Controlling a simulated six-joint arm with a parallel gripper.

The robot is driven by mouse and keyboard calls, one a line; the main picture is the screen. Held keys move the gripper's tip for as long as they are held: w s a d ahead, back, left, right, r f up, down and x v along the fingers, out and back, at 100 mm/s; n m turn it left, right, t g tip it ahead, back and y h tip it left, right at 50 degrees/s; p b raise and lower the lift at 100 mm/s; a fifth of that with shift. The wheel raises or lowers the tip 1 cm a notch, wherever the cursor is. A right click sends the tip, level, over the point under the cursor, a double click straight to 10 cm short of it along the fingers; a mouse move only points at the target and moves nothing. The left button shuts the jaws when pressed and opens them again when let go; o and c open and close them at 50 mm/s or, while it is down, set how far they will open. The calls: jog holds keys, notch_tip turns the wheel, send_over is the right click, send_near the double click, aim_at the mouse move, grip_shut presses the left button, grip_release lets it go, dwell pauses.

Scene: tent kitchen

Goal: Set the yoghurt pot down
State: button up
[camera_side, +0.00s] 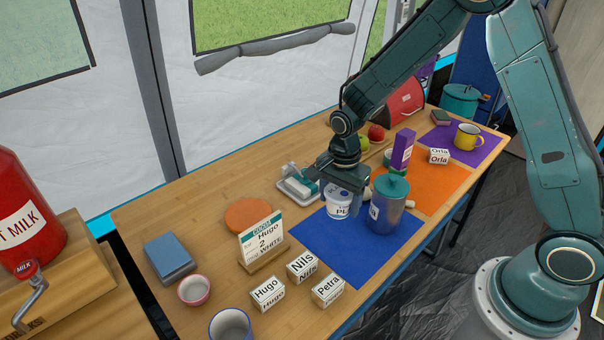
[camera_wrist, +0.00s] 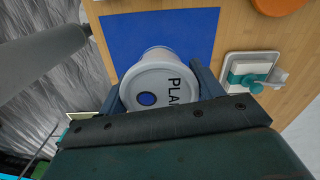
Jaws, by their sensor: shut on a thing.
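The white yoghurt pot (camera_side: 339,207) with dark lettering is upright at the back edge of the blue mat (camera_side: 325,243), just left of a grey-blue canister (camera_side: 385,215). My gripper (camera_side: 340,190) points down and is shut on the pot from above. In the wrist view the pot's pale lid (camera_wrist: 160,90), with a blue dot and partly hidden lettering, sits between the two fingers (camera_wrist: 160,84). The blue mat (camera_wrist: 130,40) shows beyond it. I cannot tell whether the pot's base touches the mat.
The teal-lidded canister stands close to the pot's right. A white tray with a teal-handled item (camera_side: 297,185) lies behind left. A cocoa sign (camera_side: 262,240) and name blocks (camera_side: 302,265) stand left and front.

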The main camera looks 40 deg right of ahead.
notch_tip(320, 180, down, 9)
jog(key=shift+f, duration=0.2)
dwell(0.3)
jog(key=shift+f, duration=1.9)
jog(key=shift+f, duration=0.15)
jog(key=o, duration=1.1)
jog(key=shift+c, duration=0.2)
notch_tip(320, 180, up, 12)
jog(key=shift+f, duration=0.1)
jog(key=shift+r, duration=0.25)
